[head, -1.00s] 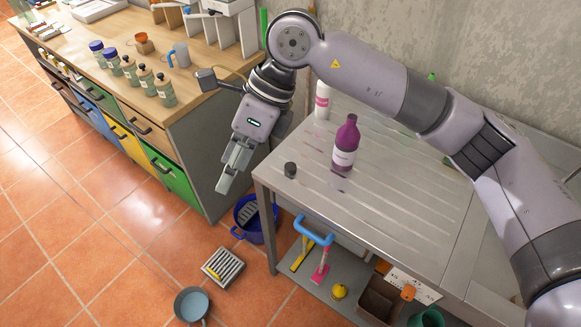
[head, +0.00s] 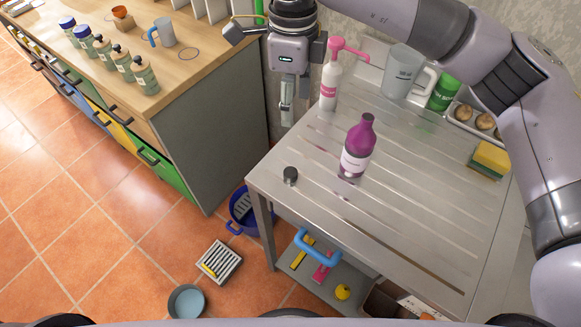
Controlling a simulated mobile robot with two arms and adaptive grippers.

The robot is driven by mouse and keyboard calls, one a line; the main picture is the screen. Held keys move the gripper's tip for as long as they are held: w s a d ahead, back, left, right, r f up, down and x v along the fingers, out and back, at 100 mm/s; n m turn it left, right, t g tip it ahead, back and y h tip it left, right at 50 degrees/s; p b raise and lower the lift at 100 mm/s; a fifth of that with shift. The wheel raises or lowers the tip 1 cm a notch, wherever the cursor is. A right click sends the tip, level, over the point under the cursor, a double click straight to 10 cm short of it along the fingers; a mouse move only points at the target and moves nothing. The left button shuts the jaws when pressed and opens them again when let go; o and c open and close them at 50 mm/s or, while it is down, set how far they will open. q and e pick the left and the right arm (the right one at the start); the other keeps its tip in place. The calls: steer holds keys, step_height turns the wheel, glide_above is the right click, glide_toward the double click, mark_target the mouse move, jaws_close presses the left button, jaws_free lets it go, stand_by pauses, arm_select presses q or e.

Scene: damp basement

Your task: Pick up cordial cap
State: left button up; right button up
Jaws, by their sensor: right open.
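The cordial cap (head: 290,175) is a small dark cap on the steel table (head: 390,228), near its left corner. A purple cordial bottle (head: 357,150) with a pale label stands upright to the right of the cap. Its top looks dark. My right gripper (head: 287,112) hangs pointing down, above and behind the cap in the picture, apart from it. It is open and empty, seen nearly edge-on. My left gripper is not in view.
A white pump bottle (head: 331,80), a clear jug (head: 402,72), a green can (head: 444,93) and a sponge (head: 490,158) stand along the table's back and right. A wooden-topped cabinet (head: 190,80) with several bottles is at left. The table between cap and front edge is clear.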

arm_select(q)
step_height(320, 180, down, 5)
steer(key=b, duration=0.4)
arm_select(e)
glide_above(290, 172)
step_height(290, 172, down, 5)
steer(key=f+p, duration=0.2)
steer(key=f, duration=0.4)
steer(key=f+p, duration=0.2)
steer(key=f, duration=0.4)
steer(key=shift+d, duration=0.2)
step_height(290, 172, down, 5)
steer(key=p, duration=0.2)
steer(key=shift+a+r+p, duration=0.1)
steer(key=shift+a+p, duration=0.05)
steer(key=shift+p, duration=0.15)
steer(key=shift+f, duration=0.25)
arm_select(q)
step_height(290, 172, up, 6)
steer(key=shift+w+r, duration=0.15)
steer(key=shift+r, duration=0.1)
arm_select(e)
steer(key=shift+c, duration=0.2)
steer(key=c, duration=0.7)
